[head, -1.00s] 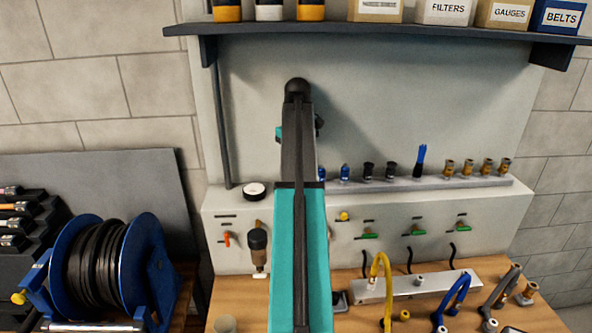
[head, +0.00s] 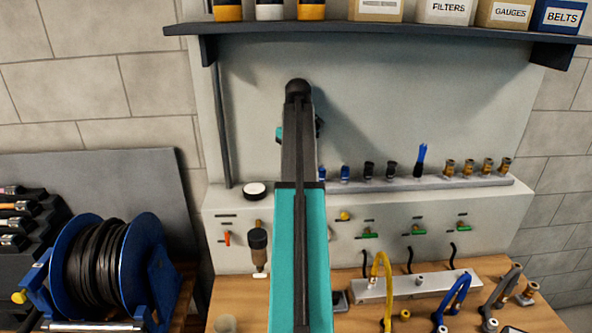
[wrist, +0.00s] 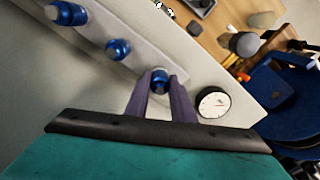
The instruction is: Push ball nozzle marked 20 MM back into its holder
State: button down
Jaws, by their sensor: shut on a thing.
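In the wrist view, a row of blue nozzles sits along a pale rail. My gripper (wrist: 161,84) has its two fingers on either side of the end nozzle (wrist: 160,77), the one nearest the round gauge, and is shut on it. The nozzle appears to be at the rail, but how deep it sits in its holder cannot be told. No 20 MM marking is readable. A second blue nozzle (wrist: 118,49) and a third (wrist: 66,13) stand farther along. In the head view, my arm hides my gripper and the held nozzle; two blue nozzles show to its right.
The rail (head: 440,183) also holds black nozzles (head: 368,171), a blue brush (head: 420,160) and several brass fittings (head: 468,168). The gauge (wrist: 213,104) is close to my gripper. A shelf (head: 400,35) with boxes overhangs. A blue hose reel (head: 100,265) stands left.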

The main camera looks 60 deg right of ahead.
jog(key=shift+f, duration=0.5)
dwell(0.3)
jog(key=c, duration=1.4)
grip_release()
jog(key=shift+c, duration=0.2)
jog(key=shift+r, duration=0.1)
jog(key=shift+r+b, duration=1.25)
jog(key=shift+r, duration=0.9)
jog(key=shift+r+p, duration=1.1)
jog(key=shift+r, duration=0.4)
